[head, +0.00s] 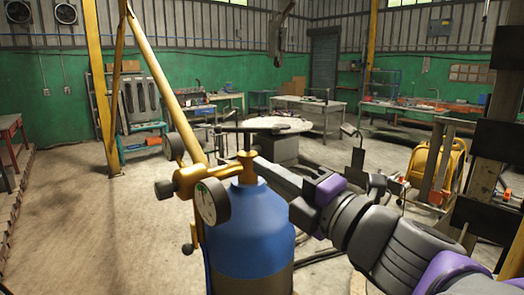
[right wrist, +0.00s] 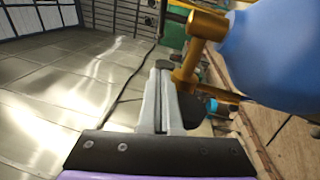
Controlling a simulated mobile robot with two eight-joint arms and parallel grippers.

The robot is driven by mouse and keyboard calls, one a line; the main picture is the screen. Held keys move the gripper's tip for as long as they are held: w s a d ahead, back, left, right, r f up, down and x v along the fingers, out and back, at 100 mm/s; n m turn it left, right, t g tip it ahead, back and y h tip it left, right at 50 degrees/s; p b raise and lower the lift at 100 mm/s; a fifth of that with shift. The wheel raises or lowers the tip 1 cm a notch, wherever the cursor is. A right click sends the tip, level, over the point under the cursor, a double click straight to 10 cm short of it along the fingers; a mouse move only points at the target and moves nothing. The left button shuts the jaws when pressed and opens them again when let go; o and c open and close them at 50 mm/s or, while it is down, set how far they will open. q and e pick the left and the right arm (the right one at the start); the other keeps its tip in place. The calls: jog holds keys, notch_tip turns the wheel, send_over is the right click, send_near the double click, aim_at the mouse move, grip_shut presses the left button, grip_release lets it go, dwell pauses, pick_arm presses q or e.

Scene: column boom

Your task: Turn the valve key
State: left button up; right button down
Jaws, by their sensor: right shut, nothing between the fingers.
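A blue gas cylinder (head: 250,240) stands upright in the foreground with a brass valve and regulator (head: 200,178) on top. A round gauge (head: 211,201) faces me. The valve key, a dark crossbar (head: 240,129), lies roughly level on top of the brass stem. My right gripper (head: 260,164) reaches in from the right, its tips beside the brass stem and below the crossbar. In the right wrist view its fingers (right wrist: 163,68) are shut and empty, close beside the brass fitting (right wrist: 190,70). I cannot tell if they touch. My left gripper is out of view.
A yellow post and slanted brace (head: 150,70) rise behind the cylinder on the left. A round table (head: 277,125) stands behind it, with workbenches along the green wall. A yellow cart (head: 437,168) stands at right. The floor at left is open.

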aim_at(223, 131)
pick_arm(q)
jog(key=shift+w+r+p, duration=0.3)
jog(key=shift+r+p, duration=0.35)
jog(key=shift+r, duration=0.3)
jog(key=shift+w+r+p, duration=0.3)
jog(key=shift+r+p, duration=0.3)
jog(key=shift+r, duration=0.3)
pick_arm(e)
jog(key=shift+w+d+r+x, duration=0.1)
jog(key=shift+w+d+x, duration=0.25)
jog(key=shift+x, duration=1.7)
jog(key=shift+w+d+r+x, duration=0.1)
jog(key=shift+w+d+x, duration=0.25)
jog(key=shift+x, duration=1.75)
jog(key=shift+w+d+r+x, duration=0.15)
jog(key=shift+d+x, duration=0.3)
jog(key=shift+x, duration=1.6)
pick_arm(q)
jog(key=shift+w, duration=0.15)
pick_arm(e)
jog(key=shift+d+f, duration=0.1)
jog(key=shift+d, duration=0.05)
